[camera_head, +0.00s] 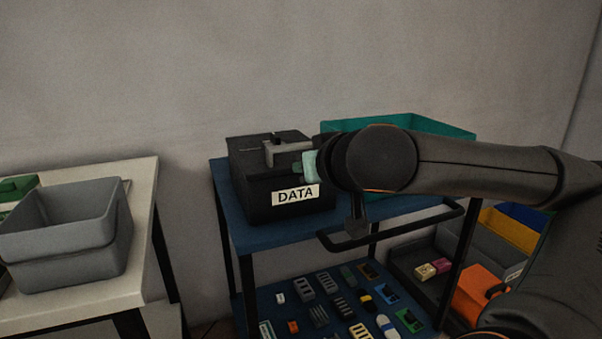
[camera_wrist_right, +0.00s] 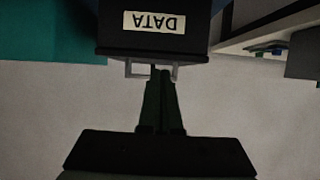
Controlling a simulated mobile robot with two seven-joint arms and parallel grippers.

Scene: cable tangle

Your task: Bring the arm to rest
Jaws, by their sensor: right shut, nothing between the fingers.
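My right arm (camera_head: 465,165) reaches in from the right in the head view, its wrist beside a dark box labelled DATA (camera_head: 262,207). In the right wrist view my right gripper (camera_wrist_right: 160,72) is shut, with nothing seen between its fingers. The fingertips appear close to the pale bracket (camera_wrist_right: 130,69) on the edge of the DATA box, which also shows upside down there (camera_wrist_right: 115,42). I cannot tell whether they touch it. My left gripper is in neither view.
The DATA box stands on a blue shelf unit (camera_head: 262,238) beside a teal bin (camera_head: 440,130), partly behind my arm. Several small parts lie on the lower shelf. A grey bin (camera_head: 75,245) stands on a pale table (camera_head: 145,215) at left. An orange item (camera_head: 475,290) sits low at right.

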